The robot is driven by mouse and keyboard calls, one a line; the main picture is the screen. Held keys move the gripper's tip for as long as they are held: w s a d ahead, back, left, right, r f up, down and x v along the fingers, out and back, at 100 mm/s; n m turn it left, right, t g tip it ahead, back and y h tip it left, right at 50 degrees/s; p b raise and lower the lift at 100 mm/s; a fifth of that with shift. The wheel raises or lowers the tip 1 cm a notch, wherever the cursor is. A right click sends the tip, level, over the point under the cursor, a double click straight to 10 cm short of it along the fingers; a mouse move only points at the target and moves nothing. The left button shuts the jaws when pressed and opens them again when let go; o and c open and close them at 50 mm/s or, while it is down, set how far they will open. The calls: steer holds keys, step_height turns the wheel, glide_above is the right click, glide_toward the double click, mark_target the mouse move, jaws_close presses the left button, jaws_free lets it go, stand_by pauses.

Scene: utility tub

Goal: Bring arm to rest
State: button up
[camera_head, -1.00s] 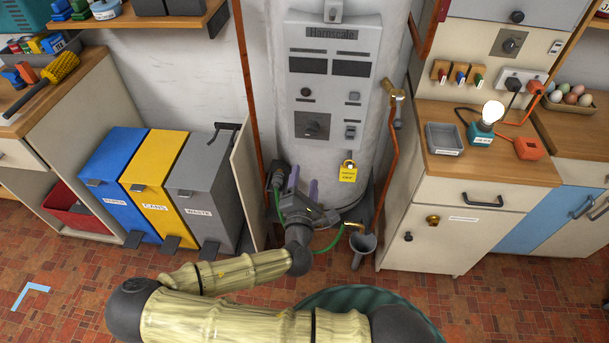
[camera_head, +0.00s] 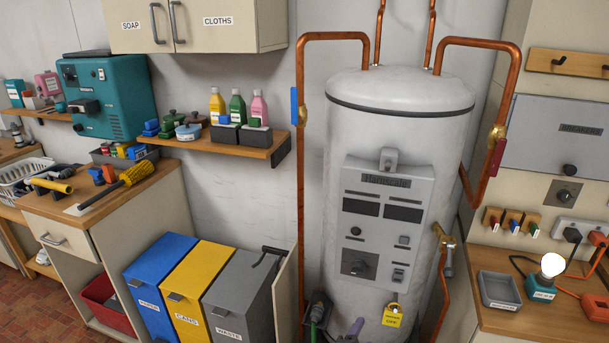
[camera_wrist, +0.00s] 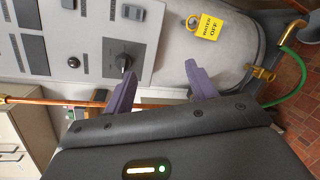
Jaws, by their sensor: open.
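My gripper shows best in the wrist view (camera_wrist: 161,86). Its two purple fingers stand wide apart with nothing between them. It faces the lower part of the white boiler (camera_head: 400,130). The tag also hangs on the boiler in the wrist view (camera_wrist: 208,28). The rest of my arm is below the head view. I cannot tell how far the fingers are from the boiler.
Blue (camera_head: 160,270), yellow (camera_head: 198,290) and grey (camera_head: 238,300) bins stand left of the boiler. Copper pipes (camera_head: 301,180) run beside it. A counter with a grey tray (camera_head: 499,290) and a lit bulb (camera_head: 552,265) is at the right. A shelf (camera_head: 235,140) holds bottles.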

steer(key=s+f+m+g+y+p, duration=0.25)
steer(key=s+m+g, duration=0.35)
steer(key=m+g, duration=0.45)
steer(key=s+r+m+y+p, duration=0.1)
steer(key=s+r+m+y, duration=0.1)
steer(key=r, duration=0.8)
steer(key=s+r+m+y+p, duration=0.1)
steer(key=s+r+m+y, duration=0.2)
steer(key=r, duration=0.7)
steer(key=shift+s+d+m+g, duration=0.35)
steer(key=shift+s+m+g, duration=0.1)
steer(key=shift+m, duration=0.7)
